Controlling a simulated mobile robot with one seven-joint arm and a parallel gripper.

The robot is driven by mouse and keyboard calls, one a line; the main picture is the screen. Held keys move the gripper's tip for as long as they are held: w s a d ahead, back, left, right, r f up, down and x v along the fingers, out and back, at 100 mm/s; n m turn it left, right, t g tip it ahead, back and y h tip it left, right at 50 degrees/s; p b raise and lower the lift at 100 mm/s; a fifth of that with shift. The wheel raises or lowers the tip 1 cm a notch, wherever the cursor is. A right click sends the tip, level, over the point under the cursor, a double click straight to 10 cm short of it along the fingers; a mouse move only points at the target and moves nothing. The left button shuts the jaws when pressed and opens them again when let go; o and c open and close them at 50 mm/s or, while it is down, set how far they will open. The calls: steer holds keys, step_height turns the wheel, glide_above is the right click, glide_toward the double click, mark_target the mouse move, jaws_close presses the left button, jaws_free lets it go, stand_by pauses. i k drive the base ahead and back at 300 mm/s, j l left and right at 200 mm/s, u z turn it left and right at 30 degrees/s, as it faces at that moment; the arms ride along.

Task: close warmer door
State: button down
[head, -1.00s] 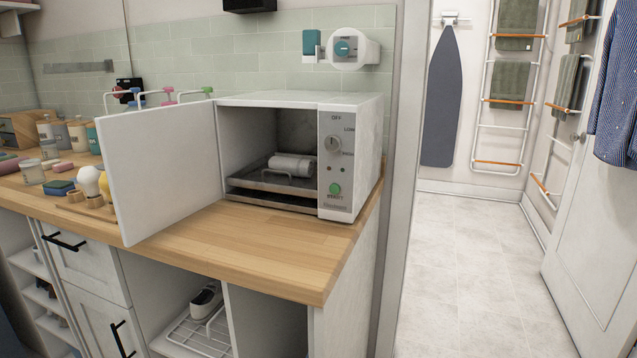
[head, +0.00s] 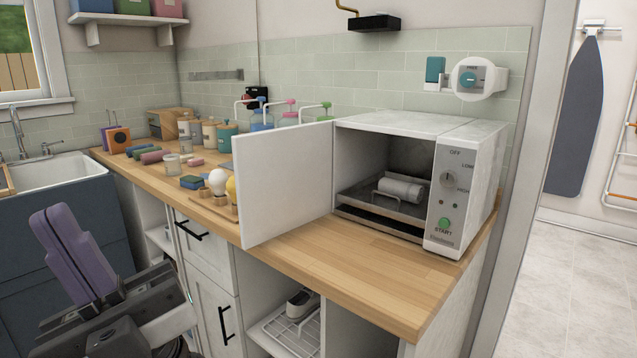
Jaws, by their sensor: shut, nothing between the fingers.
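The towel warmer (head: 460,185) is a white box on the wooden counter, with a knob and a green start button on its right-hand panel. Its white door (head: 285,185) stands wide open, swung out to the left and forward. Inside, a rolled grey towel (head: 402,188) lies on a dark metal tray (head: 380,208). My gripper (head: 57,225) is at the lower left, its purple fingers together and pointing up. It is empty, in front of the counter and apart from the door, to the left of it.
Bulb-topped brushes (head: 217,181) stand close behind the door's left edge. Pump bottles, jars and soaps crowd the counter (head: 345,270) farther left. The counter in front of the warmer is clear. Below are drawers and an open shelf with a shoe (head: 301,303).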

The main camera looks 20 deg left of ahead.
mark_target(283, 177)
steer(key=i+j+z, duration=0.1)
steer(key=j+z, duration=0.8)
steer(key=j, duration=1.9)
steer(key=k+j+z, duration=0.1)
steer(key=j, duration=0.9)
steer(key=k+j, duration=0.15)
steer(key=k, duration=0.45)
steer(key=j+u, duration=0.15)
steer(key=u, duration=0.25)
steer(key=k, duration=0.05)
